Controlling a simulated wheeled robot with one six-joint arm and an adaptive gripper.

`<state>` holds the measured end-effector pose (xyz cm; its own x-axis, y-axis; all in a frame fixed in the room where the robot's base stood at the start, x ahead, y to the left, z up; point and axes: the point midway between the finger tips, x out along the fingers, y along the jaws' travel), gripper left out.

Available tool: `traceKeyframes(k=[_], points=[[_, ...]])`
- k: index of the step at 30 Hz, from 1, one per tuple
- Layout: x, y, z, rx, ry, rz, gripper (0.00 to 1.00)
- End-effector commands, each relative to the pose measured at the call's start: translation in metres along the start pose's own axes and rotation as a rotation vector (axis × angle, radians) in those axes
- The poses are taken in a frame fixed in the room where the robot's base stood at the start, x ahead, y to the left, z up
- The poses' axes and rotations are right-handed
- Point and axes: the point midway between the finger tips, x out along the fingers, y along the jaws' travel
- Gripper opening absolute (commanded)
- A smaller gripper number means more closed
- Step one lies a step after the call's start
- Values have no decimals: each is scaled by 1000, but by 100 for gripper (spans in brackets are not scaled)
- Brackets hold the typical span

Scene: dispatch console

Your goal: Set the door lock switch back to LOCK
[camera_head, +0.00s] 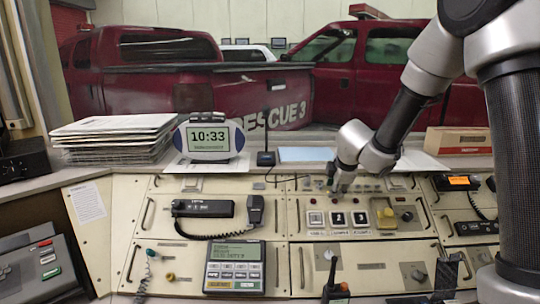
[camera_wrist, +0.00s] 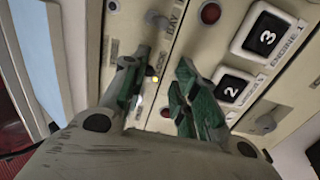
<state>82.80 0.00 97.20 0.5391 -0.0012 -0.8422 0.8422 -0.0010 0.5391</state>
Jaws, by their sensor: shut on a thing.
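My gripper (camera_head: 341,184) reaches down to the upper middle panel of the console, just above the row of numbered buttons. The exact contact is hard to see. A partly covered label ending in "OCK" shows between the fingers; I cannot read it in full or tell the lever's position. In the head view the switch is hidden by my gripper.
A clock (camera_head: 208,138) stands on the ledge.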

Motion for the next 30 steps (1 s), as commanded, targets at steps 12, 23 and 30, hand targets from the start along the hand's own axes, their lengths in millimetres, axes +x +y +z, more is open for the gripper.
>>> traceKeyframes(k=[12,23,30], points=[[-40,2,-2,-3,3,7,20],[-52,1,0,-2,2,3,20],[-51,-2,11,37,-40,-8,20]])
